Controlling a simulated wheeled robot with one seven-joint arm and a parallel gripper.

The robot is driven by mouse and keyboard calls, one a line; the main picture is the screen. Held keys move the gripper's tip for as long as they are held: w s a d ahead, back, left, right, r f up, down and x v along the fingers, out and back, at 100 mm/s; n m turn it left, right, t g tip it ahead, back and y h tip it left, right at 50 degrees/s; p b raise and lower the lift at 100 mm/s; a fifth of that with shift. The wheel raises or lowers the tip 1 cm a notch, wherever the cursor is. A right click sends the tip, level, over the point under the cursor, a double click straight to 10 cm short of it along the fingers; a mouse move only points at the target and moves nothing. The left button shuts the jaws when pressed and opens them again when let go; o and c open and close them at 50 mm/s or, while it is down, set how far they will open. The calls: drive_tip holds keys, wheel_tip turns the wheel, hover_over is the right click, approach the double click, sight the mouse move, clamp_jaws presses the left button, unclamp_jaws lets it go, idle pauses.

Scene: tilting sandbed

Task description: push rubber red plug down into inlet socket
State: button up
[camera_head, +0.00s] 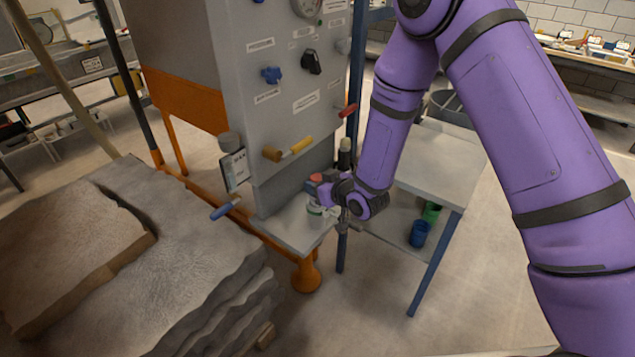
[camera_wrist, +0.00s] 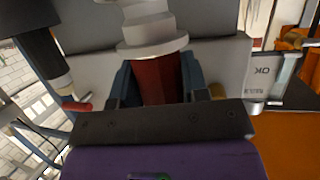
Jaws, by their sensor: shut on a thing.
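The red rubber plug (camera_wrist: 158,80) is between the two fingers of my gripper (camera_wrist: 156,84), which is shut on it. A bit of the plug (camera_head: 316,178) also shows beside my gripper (camera_head: 325,190) in the head view. The pale inlet socket (camera_wrist: 153,47), with a round flange, lies right at the plug's far end in the wrist view. In the head view the socket (camera_head: 314,208) stands on the grey ledge just below the plug. I cannot tell whether the plug's end is inside the socket; the flange hides it.
A side table (camera_head: 440,165) stands at right. The layered sandbed (camera_head: 190,240) fills the lower left.

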drive_tip(key=shift+f, duration=1.25)
drive_tip(key=o, duration=1.1)
drive_tip(key=shift+o, duration=0.2)
drive_tip(key=v, duration=1.1)
drive_tip(key=shift+a, duration=0.1)
drive_tip(key=shift+w+r, duration=0.1)
